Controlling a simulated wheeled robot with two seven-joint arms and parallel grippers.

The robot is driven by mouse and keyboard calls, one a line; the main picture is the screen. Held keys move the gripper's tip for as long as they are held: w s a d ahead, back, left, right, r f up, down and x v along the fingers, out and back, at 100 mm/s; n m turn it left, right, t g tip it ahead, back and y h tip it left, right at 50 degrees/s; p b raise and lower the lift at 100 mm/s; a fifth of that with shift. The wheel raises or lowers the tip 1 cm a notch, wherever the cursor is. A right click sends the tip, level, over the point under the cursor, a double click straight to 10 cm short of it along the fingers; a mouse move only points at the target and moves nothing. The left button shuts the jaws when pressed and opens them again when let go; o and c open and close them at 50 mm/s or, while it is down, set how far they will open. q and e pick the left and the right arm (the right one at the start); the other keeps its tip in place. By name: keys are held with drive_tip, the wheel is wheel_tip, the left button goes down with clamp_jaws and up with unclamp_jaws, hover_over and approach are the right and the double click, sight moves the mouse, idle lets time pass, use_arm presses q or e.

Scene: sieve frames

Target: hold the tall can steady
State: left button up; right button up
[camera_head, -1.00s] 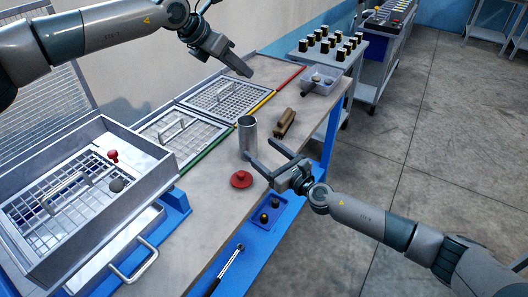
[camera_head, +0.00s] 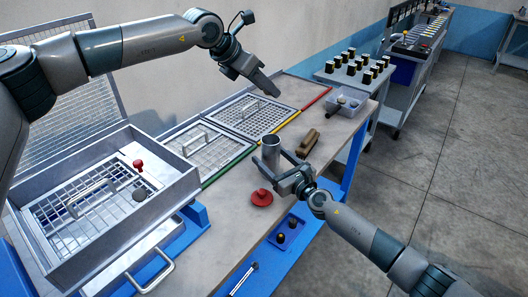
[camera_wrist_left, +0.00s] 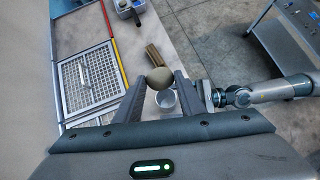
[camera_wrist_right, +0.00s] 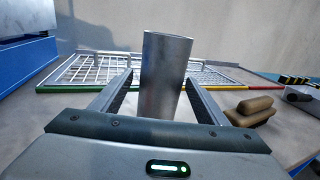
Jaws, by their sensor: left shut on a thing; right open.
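The tall can (camera_head: 270,150), an open grey metal cylinder, stands upright on the bench. My right gripper (camera_head: 272,161) is open around it, and in the right wrist view the can (camera_wrist_right: 164,75) stands between the two fingers, with a gap visible at the left finger. Whether the right finger touches it I cannot tell. My left gripper (camera_head: 272,87) is above the can, shut on a round grey-brown stone (camera_wrist_left: 159,78). In the left wrist view the can's open mouth (camera_wrist_left: 166,99) shows just below the stone. The stone is hard to make out in the head view.
A red knobbed disc (camera_head: 262,198) lies in front of the can; a brown brush (camera_head: 308,142) lies right of it. Sieve frames (camera_head: 252,117) lie behind. A large sieve box (camera_head: 190,185) stands at left. A grey bin (camera_head: 346,102) is at the far right end.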

drive_tip(key=shift+f+x, duration=0.2)
drive_tip(key=shift+x, duration=2)
drive_tip(key=c, duration=1.2)
drive_tip(key=shift+o, duration=0.2)
clamp_jaws()
